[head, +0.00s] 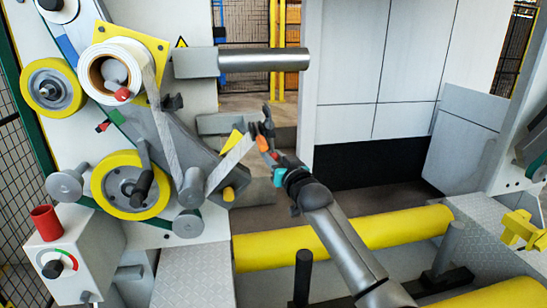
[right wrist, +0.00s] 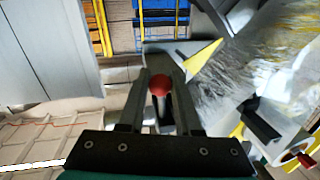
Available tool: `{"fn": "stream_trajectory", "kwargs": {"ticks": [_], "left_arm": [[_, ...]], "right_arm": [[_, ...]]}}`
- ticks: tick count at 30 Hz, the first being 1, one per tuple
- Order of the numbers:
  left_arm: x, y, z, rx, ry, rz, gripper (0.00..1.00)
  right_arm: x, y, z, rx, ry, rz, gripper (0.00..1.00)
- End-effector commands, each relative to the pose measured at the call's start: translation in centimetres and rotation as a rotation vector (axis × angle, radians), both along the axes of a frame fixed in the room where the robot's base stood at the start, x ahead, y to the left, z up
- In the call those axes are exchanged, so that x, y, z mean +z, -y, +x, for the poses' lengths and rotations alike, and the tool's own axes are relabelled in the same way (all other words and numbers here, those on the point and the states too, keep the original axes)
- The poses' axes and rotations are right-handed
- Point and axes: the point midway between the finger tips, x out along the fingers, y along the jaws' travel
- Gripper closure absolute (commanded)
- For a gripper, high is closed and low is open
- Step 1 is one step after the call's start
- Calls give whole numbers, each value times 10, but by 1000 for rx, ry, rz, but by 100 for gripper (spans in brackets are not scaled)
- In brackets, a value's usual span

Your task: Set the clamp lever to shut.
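A lever with a red ball knob (right wrist: 159,85) on a dark rod stands between the fingers of my right gripper (right wrist: 160,75) in the right wrist view. The knob fills the gap between the fingers, and the gripper looks shut on it. I take this to be the clamp lever. In the head view my right gripper (head: 266,132) is at the end of the machine's pale strip, beside a yellow pointed piece (head: 232,141). There the fingers are small and hide most of the lever. My left gripper is out of the head view.
A white roll (head: 113,67) and yellow-rimmed wheels (head: 131,185) are on the machine panel at left. A grey control box (head: 75,257) has a red cylinder (head: 46,223) on top. A yellow roller (head: 345,236) lies below my right arm. Pale panels stand behind.

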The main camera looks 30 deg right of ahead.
Motion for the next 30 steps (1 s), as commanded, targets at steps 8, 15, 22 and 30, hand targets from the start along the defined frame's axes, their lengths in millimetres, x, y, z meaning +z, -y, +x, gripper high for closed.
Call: {"fn": "stream_trajectory", "kwargs": {"ticks": [8, 15, 22, 30], "left_arm": [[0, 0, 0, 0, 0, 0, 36], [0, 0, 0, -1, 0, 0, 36], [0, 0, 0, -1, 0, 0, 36], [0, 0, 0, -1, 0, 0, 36]], "right_arm": [[0, 0, 0, 0, 0, 0, 100], [0, 0, 0, 0, 0, 0, 100], [0, 0, 0, 0, 0, 0, 100], [0, 0, 0, 0, -1, 0, 100]]}}
